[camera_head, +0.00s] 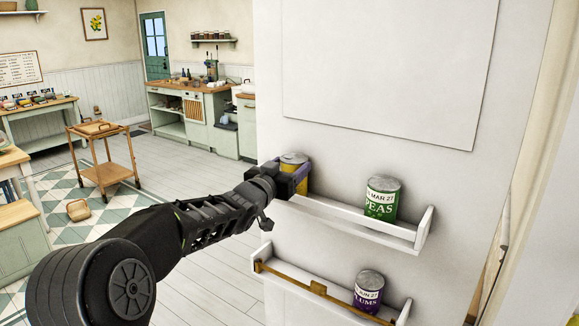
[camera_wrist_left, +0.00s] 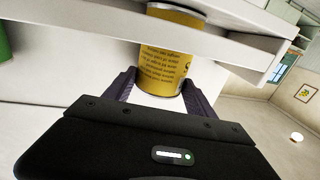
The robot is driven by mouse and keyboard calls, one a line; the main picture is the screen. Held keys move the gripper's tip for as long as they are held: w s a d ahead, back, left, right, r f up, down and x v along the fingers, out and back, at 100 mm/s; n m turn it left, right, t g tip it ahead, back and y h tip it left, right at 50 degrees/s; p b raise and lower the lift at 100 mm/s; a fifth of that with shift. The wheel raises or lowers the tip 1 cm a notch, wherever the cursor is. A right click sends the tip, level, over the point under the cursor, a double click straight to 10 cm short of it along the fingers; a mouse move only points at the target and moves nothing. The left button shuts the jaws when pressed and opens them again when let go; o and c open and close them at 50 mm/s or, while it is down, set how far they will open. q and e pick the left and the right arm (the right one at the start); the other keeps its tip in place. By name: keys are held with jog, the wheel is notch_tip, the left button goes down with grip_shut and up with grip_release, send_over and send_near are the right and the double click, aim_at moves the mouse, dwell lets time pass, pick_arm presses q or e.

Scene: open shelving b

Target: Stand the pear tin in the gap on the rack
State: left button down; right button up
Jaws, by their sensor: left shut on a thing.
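My left gripper (camera_head: 299,172) reaches in from the left to the left end of the upper rack shelf. It is shut on a yellow tin (camera_head: 293,159), taken as the pear tin; its front label is not readable. In the left wrist view the yellow tin (camera_wrist_left: 167,72) sits between the two fingers of the gripper (camera_wrist_left: 165,92), with small print facing the camera. The white rack (camera_head: 372,228) has a front rail, and the tin is close to it; whether its base touches the shelf is hidden. My right gripper is not in view.
A green peas tin (camera_head: 382,199) stands on the upper shelf, right of the yellow tin, with bare shelf between them. A purple plums tin (camera_head: 368,290) stands on the lower shelf, behind a brown rail (camera_head: 318,288). A wooden trolley (camera_head: 104,172) stands far left.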

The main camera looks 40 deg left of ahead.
pick_arm(q)
jog(key=shift+f, duration=0.1)
jog(key=shift+c, duration=1.5)
grip_release()
jog(key=shift+r, duration=0.2)
jog(key=s+d+b, duration=0.2)
jog(key=s, duration=0.9)
jog(key=shift+s, duration=0.4)
jog(key=shift+f, duration=0.1)
